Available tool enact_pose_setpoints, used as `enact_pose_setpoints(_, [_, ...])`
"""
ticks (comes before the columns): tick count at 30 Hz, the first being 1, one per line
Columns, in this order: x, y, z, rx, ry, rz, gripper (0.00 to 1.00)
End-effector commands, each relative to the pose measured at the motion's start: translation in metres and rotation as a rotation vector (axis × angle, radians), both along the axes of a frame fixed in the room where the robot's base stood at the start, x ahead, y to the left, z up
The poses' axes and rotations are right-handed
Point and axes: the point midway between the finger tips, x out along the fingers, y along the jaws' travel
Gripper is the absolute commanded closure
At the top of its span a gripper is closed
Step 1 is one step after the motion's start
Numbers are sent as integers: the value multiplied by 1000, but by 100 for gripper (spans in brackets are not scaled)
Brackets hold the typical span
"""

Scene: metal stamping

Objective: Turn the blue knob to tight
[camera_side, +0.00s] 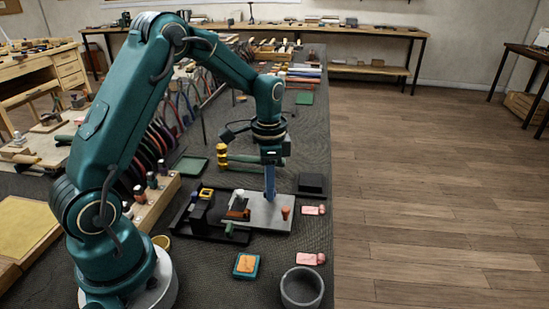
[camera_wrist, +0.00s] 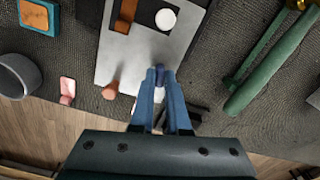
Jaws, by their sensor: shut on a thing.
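My gripper (camera_side: 270,198) points straight down over the right part of a light grey plate (camera_side: 258,222). In the wrist view its blue fingers (camera_wrist: 159,72) are closed around the dark blue knob (camera_wrist: 160,68), whose end shows between the tips. The knob stands at the plate's edge; in the side view the fingers hide it. On the same plate are an orange-brown knob (camera_wrist: 111,90), a white round knob (camera_wrist: 165,19) and a brown block (camera_wrist: 125,16). I cannot read any tight mark or the knob's angle.
A green-handled hammer (camera_wrist: 268,70) lies beside the plate. A grey cup (camera_side: 302,288), an orange-topped blue pad (camera_side: 246,265) and pink pieces (camera_side: 311,258) lie in front. A black block (camera_side: 312,183) sits behind right.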

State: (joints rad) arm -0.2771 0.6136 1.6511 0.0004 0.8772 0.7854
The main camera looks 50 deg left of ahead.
Motion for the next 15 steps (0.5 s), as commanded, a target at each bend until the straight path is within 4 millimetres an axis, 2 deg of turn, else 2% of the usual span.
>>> enact_pose_setpoints(6, [1, -1, 1, -2, -3, -149, 100])
enact_pose_setpoints(15, [1, -1, 1, -2, -3, -266, 100])
